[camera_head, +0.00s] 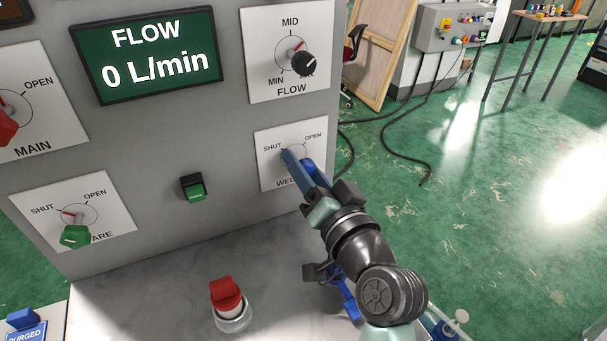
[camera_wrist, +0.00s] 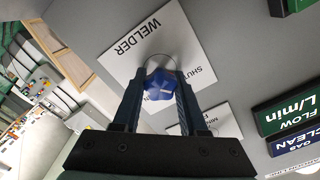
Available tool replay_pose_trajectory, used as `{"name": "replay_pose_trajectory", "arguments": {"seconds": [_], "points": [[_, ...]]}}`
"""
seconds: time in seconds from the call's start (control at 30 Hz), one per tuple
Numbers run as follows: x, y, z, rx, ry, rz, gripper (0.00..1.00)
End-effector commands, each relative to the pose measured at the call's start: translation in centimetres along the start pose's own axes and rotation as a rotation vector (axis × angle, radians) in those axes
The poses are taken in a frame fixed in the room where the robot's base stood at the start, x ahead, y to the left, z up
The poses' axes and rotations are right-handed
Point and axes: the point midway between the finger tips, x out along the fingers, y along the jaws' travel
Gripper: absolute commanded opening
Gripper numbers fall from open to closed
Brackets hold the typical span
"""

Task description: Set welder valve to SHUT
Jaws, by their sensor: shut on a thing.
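The welder valve is a blue knob (camera_wrist: 160,88) on a white plate (camera_head: 264,172) with SHUT at upper left and OPEN at upper right. My gripper (camera_head: 299,163) reaches the plate from the lower right. In the wrist view its two dark fingers stand on either side of the blue knob and are shut on it. In the head view the fingers largely cover the knob and the lower part of the WELDER label. I cannot tell exactly which way the knob points.
The flow display (camera_head: 148,55) reads 0 L/min. The black FLOW knob (camera_head: 304,64) is just above the welder plate. A green knob (camera_head: 75,236) and a red knob (camera_head: 6,122) are at left. A red-capped part (camera_head: 228,300) stands on the ledge below.

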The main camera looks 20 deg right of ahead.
Motion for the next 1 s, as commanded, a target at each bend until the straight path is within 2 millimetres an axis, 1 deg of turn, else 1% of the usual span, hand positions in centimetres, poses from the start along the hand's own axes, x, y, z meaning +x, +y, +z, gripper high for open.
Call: {"name": "replay_pose_trajectory", "arguments": {"seconds": [0.3,0.7,0.73,0.87,0.9,1.0], "points": [[-0.01,0.06,0.1,-0.07,-0.003,0.001,0.0],[-0.01,0.04,0.07,-0.076,-0.003,0.002,0.0],[0.0,0.04,0.07,-0.076,-0.003,0.002,0.46],[0.0,0.03,0.06,-0.075,-0.002,0.001,0.69],[0.0,0.02,0.05,-0.074,-0.002,0.001,0.71],[0.0,0.01,0.04,-0.074,-0.001,0.001,0.71]]}}
